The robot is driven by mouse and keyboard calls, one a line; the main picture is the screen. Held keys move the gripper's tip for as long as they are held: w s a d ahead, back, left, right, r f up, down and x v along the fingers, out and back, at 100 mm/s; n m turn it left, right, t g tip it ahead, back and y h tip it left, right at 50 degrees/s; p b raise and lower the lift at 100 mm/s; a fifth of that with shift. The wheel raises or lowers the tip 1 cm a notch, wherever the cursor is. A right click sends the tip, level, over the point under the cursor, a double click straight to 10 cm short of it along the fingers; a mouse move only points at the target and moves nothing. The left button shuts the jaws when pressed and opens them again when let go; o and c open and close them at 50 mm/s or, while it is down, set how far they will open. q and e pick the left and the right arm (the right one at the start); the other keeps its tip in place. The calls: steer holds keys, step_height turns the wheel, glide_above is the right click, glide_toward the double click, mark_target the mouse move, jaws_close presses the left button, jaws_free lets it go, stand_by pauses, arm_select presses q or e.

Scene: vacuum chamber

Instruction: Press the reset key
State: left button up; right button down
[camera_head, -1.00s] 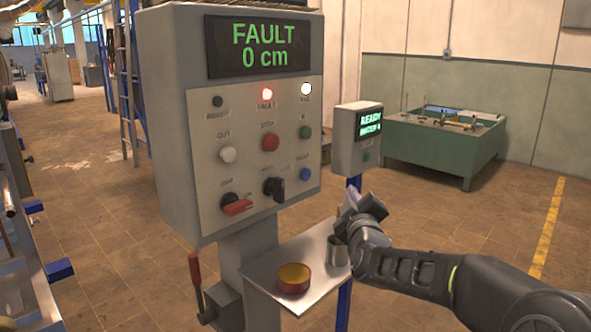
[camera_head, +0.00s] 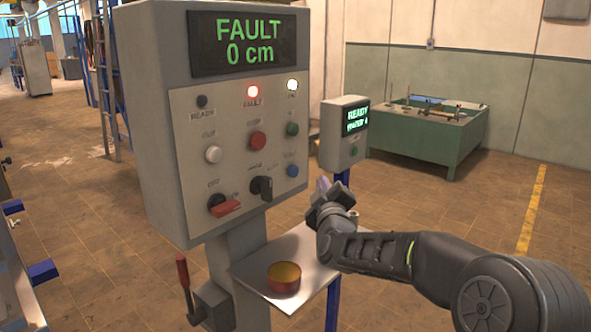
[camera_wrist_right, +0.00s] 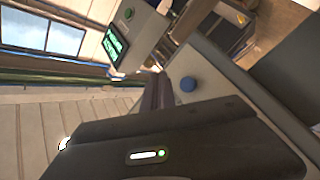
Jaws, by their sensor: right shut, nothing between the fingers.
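A grey control box (camera_head: 155,120) shows "FAULT 0 cm" on its green-lettered display (camera_head: 249,42). A blue button (camera_head: 292,171) sits at the right of its panel, under a green one; its small label is too blurred to read. The blue button also shows in the wrist view (camera_wrist_right: 187,84), near the fingers. My right gripper (camera_head: 322,186) is shut and empty, to the right of the blue button and slightly lower in the head view. Its dark fingers (camera_wrist_right: 158,92) appear apart from the button. My left gripper is not in view.
A red lamp (camera_head: 253,91) and a white lamp (camera_head: 292,85) glow. Other controls include a red button (camera_head: 257,139), a red switch (camera_head: 225,208) and a black selector (camera_head: 262,187). A small READY box (camera_head: 335,150) stands behind.

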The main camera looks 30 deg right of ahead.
steer(key=shift+w+a+p, duration=0.25)
steer(key=shift+w+p, duration=0.05)
steer(key=shift+w, duration=0.6)
steer(key=shift+w+a+p, duration=0.25)
steer(key=shift+w+p, duration=0.05)
steer(key=shift+w, duration=0.55)
steer(key=shift+w+a+p, duration=0.25)
steer(key=shift+w+p, duration=0.05)
steer(key=shift+w, duration=0.6)
steer(key=shift+w+a, duration=0.15)
steer(key=shift+w, duration=0.25)
steer(key=shift+w+a+p, duration=0.15)
steer(key=shift+w+p, duration=0.2)
steer(key=shift+w, duration=0.1)
stand_by(0.7)
steer(key=shift+s+d+b, duration=0.25)
steer(key=shift+s+b, duration=0.15)
steer(key=shift+s, duration=0.45)
steer(key=shift+s+d+b, duration=0.25)
steer(key=shift+s+b, duration=0.1)
steer(key=shift+s, duration=0.45)
steer(key=shift+s+d+b, duration=0.2)
steer(key=shift+s+b, duration=0.1)
steer(key=shift+s, duration=0.55)
steer(key=shift+s+d+b, duration=0.25)
steer(key=shift+s+b, duration=0.1)
steer(key=shift+s, duration=0.45)
